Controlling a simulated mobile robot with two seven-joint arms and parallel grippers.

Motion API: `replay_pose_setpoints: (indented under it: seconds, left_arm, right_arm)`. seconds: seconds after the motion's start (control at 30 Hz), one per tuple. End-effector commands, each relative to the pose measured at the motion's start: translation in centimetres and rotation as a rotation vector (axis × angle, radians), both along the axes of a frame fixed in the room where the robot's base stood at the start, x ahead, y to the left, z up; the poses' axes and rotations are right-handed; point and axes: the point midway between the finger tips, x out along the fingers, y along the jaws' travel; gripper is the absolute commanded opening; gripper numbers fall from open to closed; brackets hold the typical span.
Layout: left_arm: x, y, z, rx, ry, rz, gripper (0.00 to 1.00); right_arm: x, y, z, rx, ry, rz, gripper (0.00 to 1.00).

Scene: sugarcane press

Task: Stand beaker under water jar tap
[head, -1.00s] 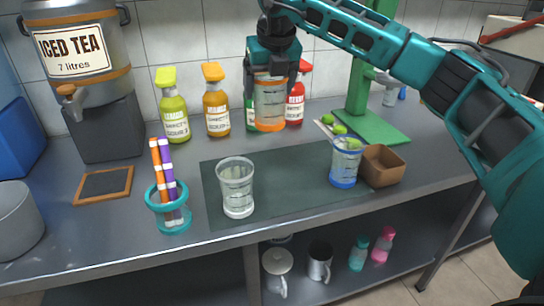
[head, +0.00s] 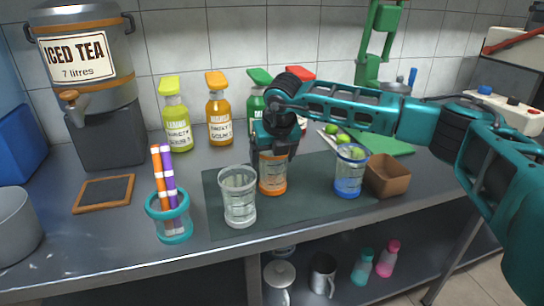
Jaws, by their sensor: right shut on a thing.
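A steel jar labelled "ICED TEA, 7 litres" (head: 85,62) stands on a dark block at the left, its orange-brown tap (head: 73,104) over the block's front. No label reading water shows. My right gripper (head: 274,150) points down and is shut on the orange-based beaker (head: 273,175), at or just above the dark mat (head: 300,215); I cannot tell whether it touches. A clear beaker (head: 238,197) stands to its left and a blue-based beaker (head: 349,172) to its right, both upright on the mat. My left gripper is out of view.
Syrup bottles (head: 219,112) line the wall. A brown bowl (head: 387,176) is right of the blue-based beaker. A grey pot (head: 15,222) is at far left.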

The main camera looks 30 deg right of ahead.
Motion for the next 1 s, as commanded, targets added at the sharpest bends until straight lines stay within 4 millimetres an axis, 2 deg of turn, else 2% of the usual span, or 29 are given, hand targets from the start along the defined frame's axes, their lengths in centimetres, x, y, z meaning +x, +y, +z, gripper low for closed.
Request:
replay_pose_setpoints:
  seconds: [0.3, 0.33, 0.5, 0.77, 0.87, 1.0]
  left_arm:
    - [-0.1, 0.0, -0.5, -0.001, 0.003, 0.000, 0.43]
    - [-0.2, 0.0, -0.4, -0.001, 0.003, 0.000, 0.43]
    - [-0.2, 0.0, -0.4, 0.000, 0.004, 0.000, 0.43]
    - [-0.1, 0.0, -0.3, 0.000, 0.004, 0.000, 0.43]
    - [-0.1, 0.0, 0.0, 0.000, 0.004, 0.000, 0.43]
    - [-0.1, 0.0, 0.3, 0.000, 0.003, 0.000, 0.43]
  right_arm:
    - [0.0, 0.0, -0.4, 0.000, 0.000, 0.001, 0.50]
    - [0.0, 0.0, -0.3, 0.000, 0.000, 0.001, 0.82]
    - [0.0, 0.0, -0.3, 0.000, 0.000, 0.001, 0.99]
    - [0.0, 0.0, -0.1, 0.000, 0.000, 0.001, 1.00]
    - [-0.1, 0.0, 0.5, 0.000, -0.002, 0.001, 1.00]
    - [-0.9, 0.3, 2.7, 0.000, -0.004, 0.003, 1.00]
